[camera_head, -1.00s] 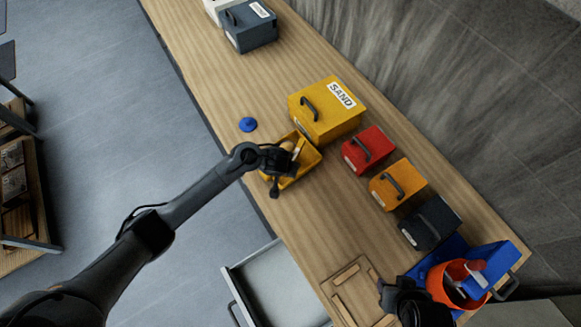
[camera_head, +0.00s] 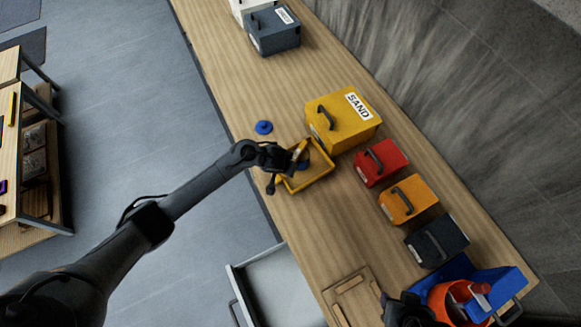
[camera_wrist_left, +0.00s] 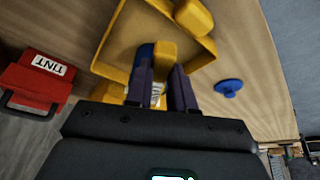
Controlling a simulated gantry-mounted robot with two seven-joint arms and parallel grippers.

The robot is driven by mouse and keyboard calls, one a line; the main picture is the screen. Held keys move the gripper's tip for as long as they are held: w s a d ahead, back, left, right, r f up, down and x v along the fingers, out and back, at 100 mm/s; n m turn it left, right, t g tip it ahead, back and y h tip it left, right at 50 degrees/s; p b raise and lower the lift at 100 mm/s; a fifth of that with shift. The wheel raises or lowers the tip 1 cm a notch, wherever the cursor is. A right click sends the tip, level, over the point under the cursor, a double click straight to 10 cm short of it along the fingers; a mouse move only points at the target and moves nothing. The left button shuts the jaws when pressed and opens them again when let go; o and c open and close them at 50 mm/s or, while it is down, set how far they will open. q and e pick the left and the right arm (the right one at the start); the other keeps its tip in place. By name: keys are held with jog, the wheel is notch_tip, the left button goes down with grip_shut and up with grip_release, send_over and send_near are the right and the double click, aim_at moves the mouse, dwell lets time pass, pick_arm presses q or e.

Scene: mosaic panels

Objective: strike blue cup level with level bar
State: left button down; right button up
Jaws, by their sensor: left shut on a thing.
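My left gripper (camera_head: 283,163) is over the left part of a yellow tray (camera_head: 318,181). It is shut on a yellow bar, seen between its fingers in the left wrist view (camera_wrist_left: 164,52), which looks like the level bar. A small blue thing in the tray (camera_head: 303,165), likely the blue cup, is partly hidden by the gripper. Blue also shows beside the bar in the wrist view (camera_wrist_left: 146,54). Its rim and contents are hidden. My right gripper (camera_head: 405,308) is at the bottom edge, beside a blue bin; its fingers are unclear.
A blue knobbed lid (camera_head: 264,127) lies left of the tray. A yellow SAND box (camera_head: 343,120) stands close behind. Red (camera_head: 381,163), orange (camera_head: 408,199) and black (camera_head: 436,240) boxes line the right.

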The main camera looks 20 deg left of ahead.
pick_arm(q)
jog(key=shift+w+a+p, duration=0.2)
jog(key=shift+a+p, duration=0.05)
jog(key=shift+a, duration=0.95)
jog(key=shift+w+a+p, duration=0.15)
jog(key=shift+a+p, duration=0.1)
jog(key=shift+a, duration=0.9)
jog(key=shift+d+r+p, duration=0.1)
jog(key=shift+r+p, duration=2.7)
jog(key=shift+p, duration=0.25)
